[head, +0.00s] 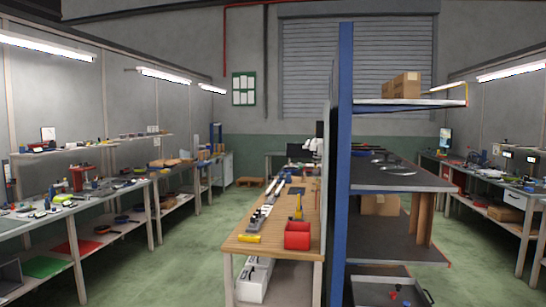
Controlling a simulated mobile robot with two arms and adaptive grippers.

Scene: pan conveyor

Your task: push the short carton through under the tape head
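Neither of my grippers is in the head view. I cannot make out a tape head. Brown cartons (402,86) sit on the top board of the shelving at the right. Another brown carton (380,204) stands on a lower level of the same shelving. I cannot tell whether any of these is the short carton.
A wooden-topped bench (272,228) with a red bin (297,236) stands in the middle, beside a blue shelving post (345,150). A cluttered long bench (110,188) runs along the left, another along the right. Green floor (190,255) lies open between the left and middle benches.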

